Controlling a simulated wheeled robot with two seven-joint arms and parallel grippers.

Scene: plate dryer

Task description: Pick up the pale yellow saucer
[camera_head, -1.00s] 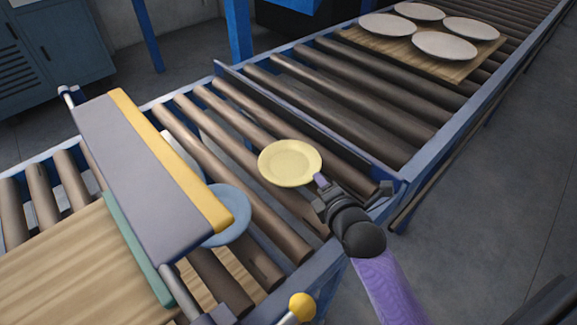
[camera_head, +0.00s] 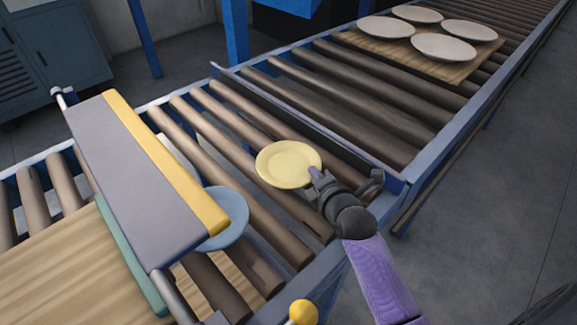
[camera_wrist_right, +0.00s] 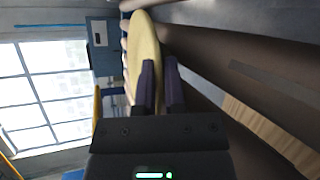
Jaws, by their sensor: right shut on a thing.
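The pale yellow saucer (camera_head: 288,164) is above the brown rollers in the middle of the head view. My right gripper (camera_head: 315,176) is shut on its near right rim. In the right wrist view the saucer (camera_wrist_right: 143,52) shows nearly edge-on at the dark fingertips (camera_wrist_right: 160,75). The head view does not show clearly whether the saucer touches the rollers. My left gripper is not in view.
A blue plate (camera_head: 228,218) lies partly under the grey and yellow dryer housing (camera_head: 140,180) at left. A low dark divider (camera_head: 300,125) crosses the conveyor behind the saucer. Several pale plates sit on a wooden board (camera_head: 468,68) farther back. A yellow knob (camera_head: 303,312) stands in front.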

